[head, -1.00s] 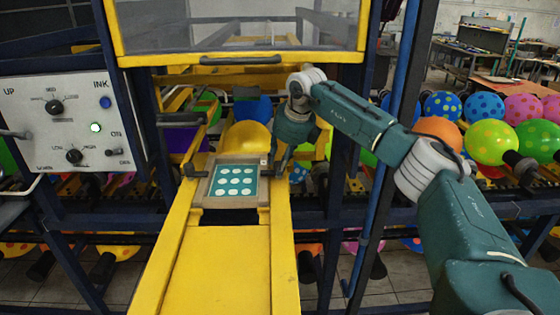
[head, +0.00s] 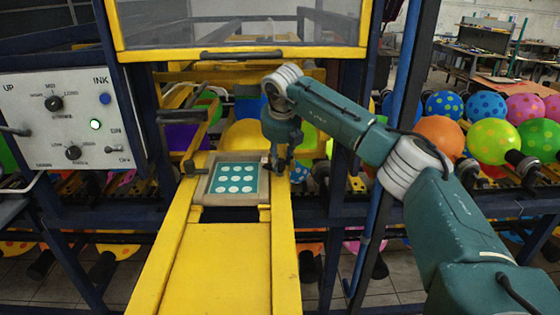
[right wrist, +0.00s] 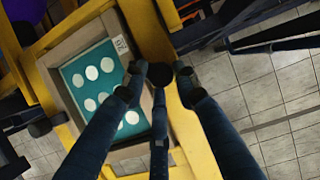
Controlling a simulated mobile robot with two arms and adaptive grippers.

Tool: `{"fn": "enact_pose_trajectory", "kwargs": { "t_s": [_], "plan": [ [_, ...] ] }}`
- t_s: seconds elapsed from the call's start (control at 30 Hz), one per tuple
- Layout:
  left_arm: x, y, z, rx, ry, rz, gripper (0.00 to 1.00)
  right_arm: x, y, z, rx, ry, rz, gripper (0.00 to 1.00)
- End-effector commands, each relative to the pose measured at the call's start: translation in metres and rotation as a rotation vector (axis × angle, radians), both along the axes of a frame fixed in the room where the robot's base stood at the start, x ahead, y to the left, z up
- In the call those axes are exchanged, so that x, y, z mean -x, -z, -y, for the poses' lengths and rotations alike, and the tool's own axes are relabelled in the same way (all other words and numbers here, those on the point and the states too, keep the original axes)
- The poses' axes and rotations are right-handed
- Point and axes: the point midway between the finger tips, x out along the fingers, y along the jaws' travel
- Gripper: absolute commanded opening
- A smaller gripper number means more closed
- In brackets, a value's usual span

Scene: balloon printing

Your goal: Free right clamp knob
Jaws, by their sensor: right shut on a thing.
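The printing screen, a teal sheet with rows of white dots (head: 235,178) in a pale wooden frame (head: 263,188), lies on the yellow bed. In the right wrist view, the dark round right clamp knob (right wrist: 159,74) sits at the frame's edge. My right gripper (head: 279,169) is at the frame's right side in the head view. Its fingers (right wrist: 160,78) are shut on the knob in the right wrist view. The fingers and wrist hide most of the knob in the head view. The left clamp knob (head: 189,168) stands at the frame's left side. My left gripper is out of view.
The yellow bed (head: 215,265) is bare in front of the frame. A control panel (head: 70,120) stands at left, and a yellow-framed window (head: 240,30) hangs above. Dark rails with several coloured balloons (head: 437,135) lie behind and to the right.

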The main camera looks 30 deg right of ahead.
Motion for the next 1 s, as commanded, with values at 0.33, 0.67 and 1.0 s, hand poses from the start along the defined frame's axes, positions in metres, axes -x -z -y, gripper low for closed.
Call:
{"fn": "enact_pose_trajectory", "kwargs": {
  "t_s": [0.33,0.67,1.0],
  "plan": [
    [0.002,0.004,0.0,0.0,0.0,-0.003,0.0,-0.002,-0.003,-0.001,0.003,0.333,0.003,0.02],
    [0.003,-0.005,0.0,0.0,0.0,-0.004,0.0,-0.003,-0.004,-0.001,0.005,0.648,0.001,0.02],
    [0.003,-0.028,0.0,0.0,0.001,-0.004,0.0,-0.003,-0.005,-0.001,0.006,0.912,-0.001,0.02]
  ]
}}
